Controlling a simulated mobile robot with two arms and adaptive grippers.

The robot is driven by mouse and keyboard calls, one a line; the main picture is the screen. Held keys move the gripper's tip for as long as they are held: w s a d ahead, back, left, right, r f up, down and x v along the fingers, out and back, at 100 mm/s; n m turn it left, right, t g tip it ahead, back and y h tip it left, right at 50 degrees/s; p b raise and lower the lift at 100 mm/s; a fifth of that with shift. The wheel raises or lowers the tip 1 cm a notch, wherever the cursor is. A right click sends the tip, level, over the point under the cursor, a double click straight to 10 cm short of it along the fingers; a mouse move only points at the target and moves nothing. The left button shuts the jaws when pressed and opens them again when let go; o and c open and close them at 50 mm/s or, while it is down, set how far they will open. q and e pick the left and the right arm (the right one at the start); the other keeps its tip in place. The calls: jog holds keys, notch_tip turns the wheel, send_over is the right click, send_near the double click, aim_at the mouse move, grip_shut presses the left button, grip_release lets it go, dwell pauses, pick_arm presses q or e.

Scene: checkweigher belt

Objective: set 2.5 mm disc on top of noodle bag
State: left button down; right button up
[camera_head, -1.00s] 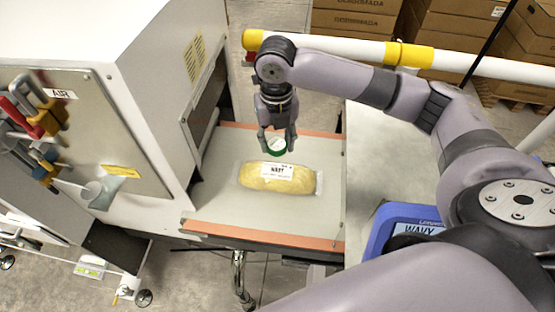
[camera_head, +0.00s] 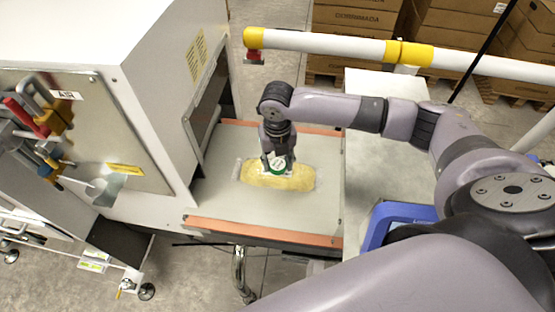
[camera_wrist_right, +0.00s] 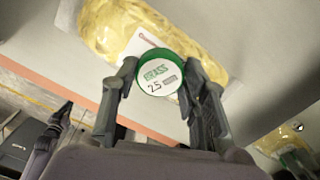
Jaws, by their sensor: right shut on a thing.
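The noodle bag (camera_head: 258,173), a clear bag of yellow noodles, lies flat on the light grey belt. In the right wrist view the bag (camera_wrist_right: 112,25) is at the top, with its white label partly hidden behind the disc. The 2.5 mm disc (camera_head: 279,168) is white with a green rim; in the right wrist view the disc (camera_wrist_right: 159,72) reads "BRASS 2.5". My right gripper (camera_head: 278,163) is shut on the disc, over the middle of the bag. I cannot tell whether disc and bag touch.
The belt (camera_head: 225,210) has orange edges (camera_head: 262,232) and runs into a white cabinet (camera_head: 140,90) at left. Tools hang on the cabinet's panel. A white and yellow rail (camera_head: 330,42) crosses behind, and a blue-framed device (camera_head: 385,220) stands at right.

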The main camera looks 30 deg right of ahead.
aim_at(277, 163)
jog(key=o, duration=1.1)
jog(key=shift+f, duration=0.1)
jog(key=shift+r+b, duration=1.45)
jog(key=shift+r, duration=4.75)
